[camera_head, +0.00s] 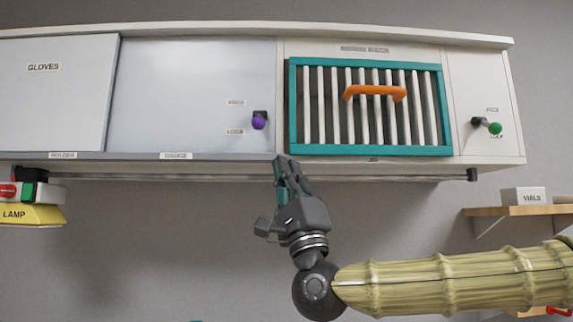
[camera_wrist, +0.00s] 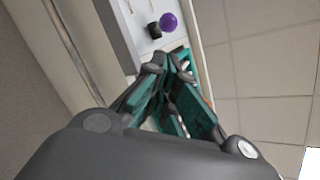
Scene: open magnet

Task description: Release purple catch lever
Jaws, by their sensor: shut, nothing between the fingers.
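The purple catch lever (camera_head: 259,121) is a round purple knob on a small black mount, at the right side of the grey sliding door. Two small labels, too small to read surely, sit to its left. It also shows in the wrist view (camera_wrist: 168,22), just beyond my fingertips. My gripper (camera_head: 282,163) is shut and empty, pointing up, below and a little right of the lever at the cabinet's lower edge. Its teal-padded fingers also show in the wrist view (camera_wrist: 172,62). I see a gap between fingertips and knob in the head view.
A teal-framed slatted panel (camera_head: 370,150) with an orange handle (camera_head: 375,92) lies right of the lever. A green knob (camera_head: 495,128) is farther right. A rail (camera_head: 400,178) runs under the cabinet. A yellow lamp (camera_head: 30,215) hangs at left; a shelf (camera_head: 520,210) is at right.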

